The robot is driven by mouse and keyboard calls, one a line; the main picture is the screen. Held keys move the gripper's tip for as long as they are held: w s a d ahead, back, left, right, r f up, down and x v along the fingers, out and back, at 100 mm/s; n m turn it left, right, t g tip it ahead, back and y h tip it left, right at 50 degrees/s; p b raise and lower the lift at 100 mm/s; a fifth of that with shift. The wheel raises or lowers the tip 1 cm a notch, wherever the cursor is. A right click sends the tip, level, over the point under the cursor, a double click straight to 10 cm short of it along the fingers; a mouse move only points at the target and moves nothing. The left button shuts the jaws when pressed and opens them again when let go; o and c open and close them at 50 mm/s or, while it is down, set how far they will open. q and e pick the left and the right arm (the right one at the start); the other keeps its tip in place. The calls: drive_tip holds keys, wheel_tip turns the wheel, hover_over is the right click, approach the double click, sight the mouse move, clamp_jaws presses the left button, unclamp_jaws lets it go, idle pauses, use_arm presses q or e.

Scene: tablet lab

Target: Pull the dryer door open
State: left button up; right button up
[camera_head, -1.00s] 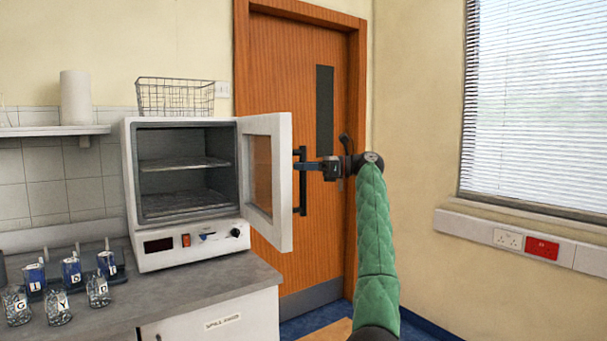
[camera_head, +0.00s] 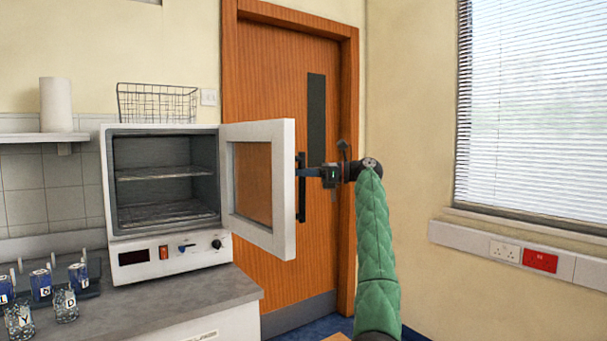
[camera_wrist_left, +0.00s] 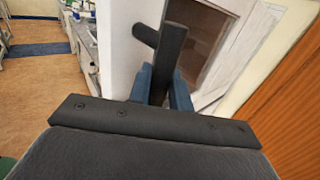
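The white dryer (camera_head: 165,200) stands on the bench at the left of the head view. Its door (camera_head: 284,190) is swung wide open to the right, showing its inner face with the window and the empty wire shelves inside the chamber. The black bar handle (camera_head: 301,205) is on the door's outer side near its free edge. My left gripper (camera_head: 308,172) is at the handle. In the left wrist view, its blue fingers (camera_wrist_left: 160,88) lie on both sides of the upright handle bar (camera_wrist_left: 172,45), closed around it. My right gripper is out of view.
Several labelled glass jars (camera_head: 66,305) stand on the grey bench (camera_head: 175,312) in front of the dryer. A wire basket (camera_head: 157,103) sits on top of the dryer. A wooden room door (camera_head: 262,60) is behind the dryer door, and a wall with sockets (camera_head: 503,252) is to the right.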

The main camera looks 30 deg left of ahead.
use_arm(q)
drive_tip(key=o, duration=0.4)
drive_tip(key=shift+a, duration=0.2)
drive_tip(key=b+v, duration=0.1)
drive_tip(key=v, duration=0.6)
drive_tip(key=shift+w+d, duration=0.15)
drive_tip(key=shift+d, duration=0.25)
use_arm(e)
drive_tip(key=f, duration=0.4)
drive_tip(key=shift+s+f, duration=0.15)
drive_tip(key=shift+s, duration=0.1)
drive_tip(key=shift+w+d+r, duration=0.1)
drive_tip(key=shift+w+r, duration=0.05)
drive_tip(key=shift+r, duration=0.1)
